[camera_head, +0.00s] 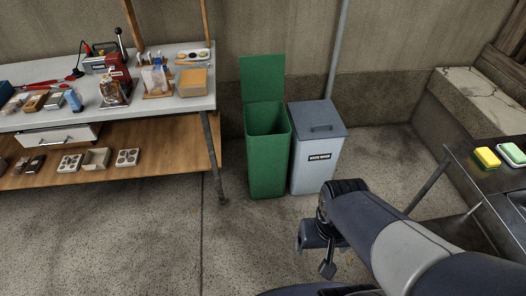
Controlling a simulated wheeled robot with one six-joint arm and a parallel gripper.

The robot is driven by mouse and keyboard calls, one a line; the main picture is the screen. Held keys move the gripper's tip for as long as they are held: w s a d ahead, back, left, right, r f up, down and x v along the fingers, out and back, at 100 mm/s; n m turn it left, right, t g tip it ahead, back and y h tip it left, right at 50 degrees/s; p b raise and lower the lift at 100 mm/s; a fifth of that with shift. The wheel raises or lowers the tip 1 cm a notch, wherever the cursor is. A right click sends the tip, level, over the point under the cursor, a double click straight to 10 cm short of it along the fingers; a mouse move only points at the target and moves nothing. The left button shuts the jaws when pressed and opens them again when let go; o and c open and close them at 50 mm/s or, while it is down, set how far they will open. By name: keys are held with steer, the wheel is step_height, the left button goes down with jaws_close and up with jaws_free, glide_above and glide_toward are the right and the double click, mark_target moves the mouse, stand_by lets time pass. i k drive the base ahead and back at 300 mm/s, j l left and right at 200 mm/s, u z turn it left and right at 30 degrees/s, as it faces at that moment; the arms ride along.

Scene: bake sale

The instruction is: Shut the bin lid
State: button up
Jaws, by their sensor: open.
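A tall green bin (268,160) stands on the floor at the middle of the view. Its green lid (263,78) is raised upright at the back, and the dark inside shows. Next to it on the right stands a grey bin (313,165) with a darker blue-grey lid (318,117) lying flat on top, with a handle. A small dark label is on its front, too small to read surely. My gripper (314,257) is open, in front of and to the right of the bins, nearer the camera. It appears empty and apart from both bins.
A workbench (205,103) with tools, boxes and a lower wooden shelf (190,150) is at the left; its leg stands near the green bin. A dark metal table (465,160) with sponges (487,157) is at the right. The concrete floor before the bins is clear.

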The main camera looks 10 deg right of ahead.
mark_target(262, 77)
steer(key=i, duration=1.85)
steer(key=j+u, duration=0.05)
